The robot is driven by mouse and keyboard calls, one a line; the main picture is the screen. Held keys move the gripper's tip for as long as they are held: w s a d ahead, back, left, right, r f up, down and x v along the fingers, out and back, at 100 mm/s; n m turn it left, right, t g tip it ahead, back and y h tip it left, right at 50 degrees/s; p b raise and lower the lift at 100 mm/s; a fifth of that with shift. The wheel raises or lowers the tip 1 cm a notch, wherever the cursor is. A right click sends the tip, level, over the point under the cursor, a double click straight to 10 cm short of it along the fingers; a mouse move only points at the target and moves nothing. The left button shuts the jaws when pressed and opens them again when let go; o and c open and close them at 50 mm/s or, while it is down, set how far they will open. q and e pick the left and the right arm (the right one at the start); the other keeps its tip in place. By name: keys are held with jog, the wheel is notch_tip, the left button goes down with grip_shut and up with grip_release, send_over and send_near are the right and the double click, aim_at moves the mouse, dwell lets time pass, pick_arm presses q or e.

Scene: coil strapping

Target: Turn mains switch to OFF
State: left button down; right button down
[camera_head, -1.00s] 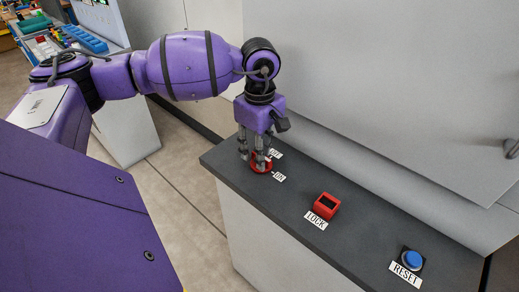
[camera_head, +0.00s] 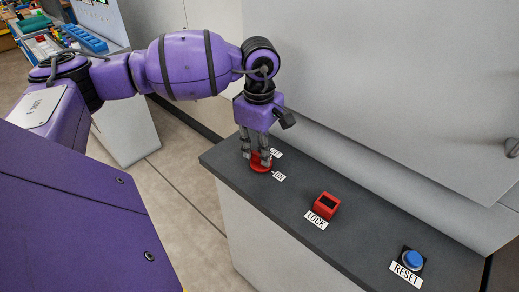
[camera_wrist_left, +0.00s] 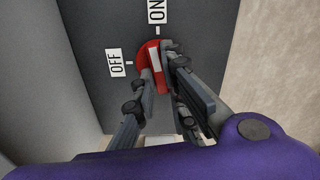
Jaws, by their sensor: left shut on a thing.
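The mains switch is a round red knob (camera_head: 259,167) at the far left end of the dark console top. It also shows in the left wrist view (camera_wrist_left: 148,54), with a white bar across it. A white OFF label (camera_wrist_left: 115,62) and a white ON label (camera_wrist_left: 156,11) lie beside it. In the wrist view the white bar lies close to the ON side. My left gripper (camera_head: 256,157) points down over the switch, shut on its raised grip. Its fingers hide part of the knob. My right gripper is not in view.
On the same console top (camera_head: 290,222) stand a red LOCK block (camera_head: 326,205) and a blue RESET button (camera_head: 412,259), both right of the switch. A grey cabinet wall (camera_head: 380,100) rises behind. A workbench with blue parts (camera_head: 84,38) stands at the far left.

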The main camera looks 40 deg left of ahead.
pick_arm(q)
jog(key=n, duration=0.3)
jog(key=shift+s+n, duration=0.1)
jog(key=shift+n, duration=0.3)
jog(key=n, duration=0.4)
jog(key=shift+s+d, duration=0.1)
jog(key=n, duration=0.4)
jog(key=shift+d+n, duration=0.1)
jog(key=shift+n, duration=0.3)
jog(key=shift+d+n, duration=0.1)
jog(key=shift+n, duration=1.5)
jog(key=c, duration=1.8)
grip_release()
jog(key=shift+r, duration=0.15)
